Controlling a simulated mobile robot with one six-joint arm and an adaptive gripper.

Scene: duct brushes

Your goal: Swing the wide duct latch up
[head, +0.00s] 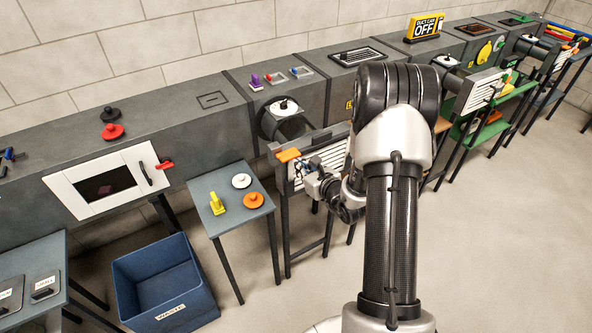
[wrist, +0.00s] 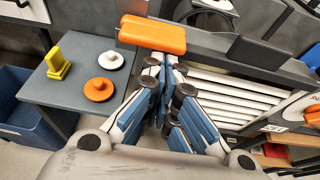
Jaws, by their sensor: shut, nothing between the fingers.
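A wide orange latch handle (wrist: 152,34) shows at the top of the wrist view, at the left end of a grey bar above a white slatted panel (wrist: 222,90). In the head view the same orange handle (head: 288,155) sits left of the white slats. My gripper (wrist: 165,66) is shut and empty, its fingertips just below the orange handle in the wrist view. Whether they touch it I cannot tell. In the head view my gripper (head: 301,168) is small and partly hidden by my own wrist.
A small grey table (head: 226,196) left of the gripper holds a yellow piece (head: 217,204), a white disc (head: 241,181) and an orange disc (head: 253,200). A blue bin (head: 165,285) stands on the floor. A red handle (head: 165,165) is beside the white-framed door. The right floor is clear.

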